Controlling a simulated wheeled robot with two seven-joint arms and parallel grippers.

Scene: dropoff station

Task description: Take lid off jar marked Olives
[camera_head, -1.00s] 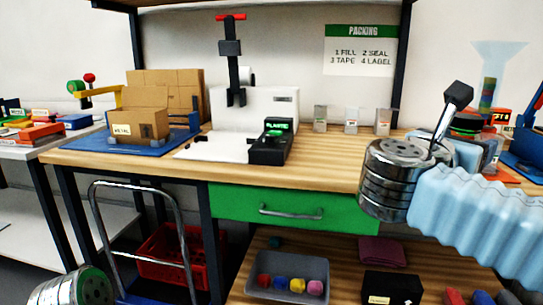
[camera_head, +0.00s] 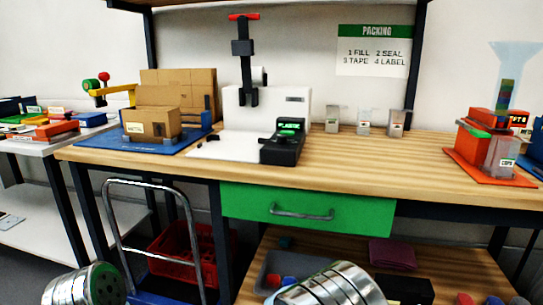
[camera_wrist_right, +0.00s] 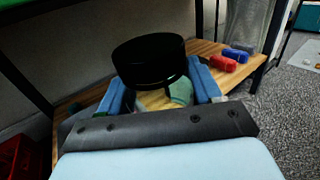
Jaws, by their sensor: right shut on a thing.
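My right gripper (camera_wrist_right: 157,80), in the right wrist view, has its two blue fingers on either side of a thing with a round black lid (camera_wrist_right: 150,62). It is shut on this thing, low beside the bench's lower shelf. Yellowish and pale green patches show below the black lid; I cannot tell whether they are jar contents or things behind. No Olives label is readable. The head view shows only metallic segments of my arms at the bottom edge, and neither gripper.
The wooden bench (camera_head: 350,150) has a clear middle right. A black device (camera_head: 284,150), cardboard boxes (camera_head: 150,122) and an orange tray (camera_head: 500,175) stand on it. A green drawer (camera_head: 300,208) is below. A hand cart (camera_head: 118,238) and red crate (camera_head: 170,255) are at lower left.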

